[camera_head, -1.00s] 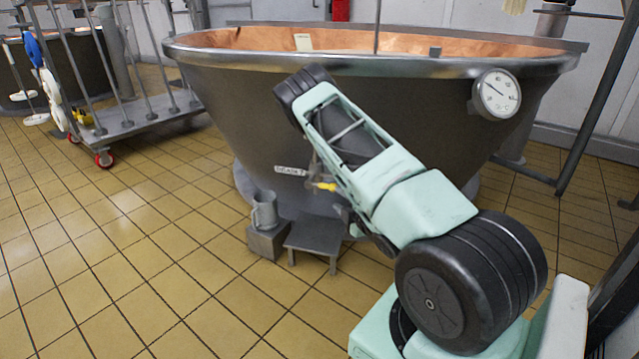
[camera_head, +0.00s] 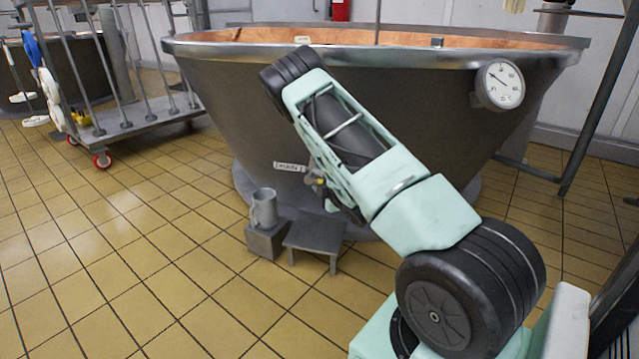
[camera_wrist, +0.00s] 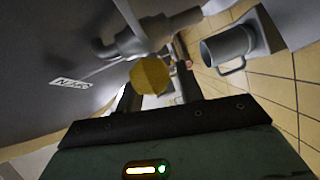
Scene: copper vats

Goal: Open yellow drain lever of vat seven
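The large grey vat (camera_head: 230,105) with a copper inside stands ahead. A small white label (camera_head: 289,167) is on its lower front; the label also shows in the wrist view (camera_wrist: 70,83), too blurred to read surely. The drain valve (camera_wrist: 145,38) is a grey metal fitting with a yellow lever grip (camera_wrist: 150,76), seen nearly end-on. In the head view only a small bit of yellow (camera_head: 319,181) shows beside my arm. My gripper (camera_wrist: 158,86) has its dark fingers apart, one on each side of the yellow grip. Contact with it cannot be told.
A grey mug (camera_head: 264,208) stands on a small block (camera_head: 267,241), beside a low grey stool (camera_head: 316,238) below the valve. A wheeled rack (camera_head: 140,122) is at left. A dial gauge (camera_head: 499,85) is on the vat's right. The tiled floor at left is clear.

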